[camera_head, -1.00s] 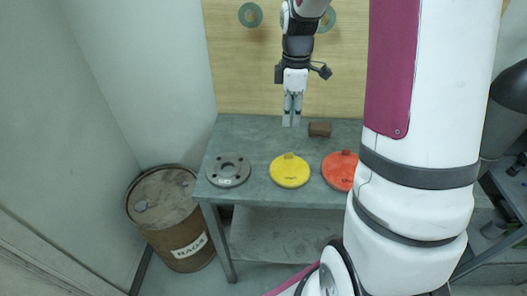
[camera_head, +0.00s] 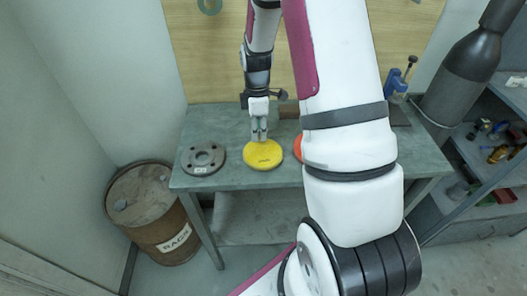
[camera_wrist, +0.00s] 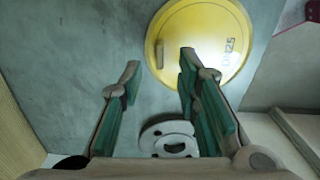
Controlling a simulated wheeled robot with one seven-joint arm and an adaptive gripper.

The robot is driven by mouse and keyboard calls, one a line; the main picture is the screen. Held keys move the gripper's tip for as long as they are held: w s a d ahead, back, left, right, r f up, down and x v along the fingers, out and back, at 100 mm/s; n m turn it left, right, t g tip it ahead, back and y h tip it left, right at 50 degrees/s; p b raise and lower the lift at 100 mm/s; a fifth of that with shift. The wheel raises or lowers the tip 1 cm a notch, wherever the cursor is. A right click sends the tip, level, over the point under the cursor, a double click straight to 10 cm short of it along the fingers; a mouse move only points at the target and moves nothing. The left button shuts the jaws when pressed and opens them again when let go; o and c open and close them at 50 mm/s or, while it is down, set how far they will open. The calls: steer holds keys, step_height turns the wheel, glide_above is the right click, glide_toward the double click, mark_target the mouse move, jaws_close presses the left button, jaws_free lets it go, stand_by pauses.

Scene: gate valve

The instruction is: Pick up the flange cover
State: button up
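The yellow flange cover (camera_head: 263,155) lies flat on the grey-green table, between the grey flange and an orange-red cover (camera_head: 298,148) that is mostly hidden behind my arm. My gripper (camera_head: 259,138) points down over the back edge of the yellow cover. In the wrist view, the yellow cover (camera_wrist: 215,35), marked DN25, is at the top, and a small upright tab (camera_wrist: 160,54) stands near its left edge. My gripper's fingers (camera_wrist: 160,72) are apart with nothing held between them, and the tab shows in the gap just beyond them. Height above the cover is hard to judge.
The table (camera_head: 225,130) stands against a wooden panel. A grey flange (camera_head: 203,158) lies on its left. A brown block (camera_head: 289,111) is partly hidden behind my arm. A rusty barrel (camera_head: 150,212) stands left of the table. A blue tool (camera_head: 398,82) and a dark cylinder (camera_head: 462,75) are at right.

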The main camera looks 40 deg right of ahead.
steer(key=shift+f, duration=1.45)
jaws_close()
steer(key=shift+r, duration=0.1)
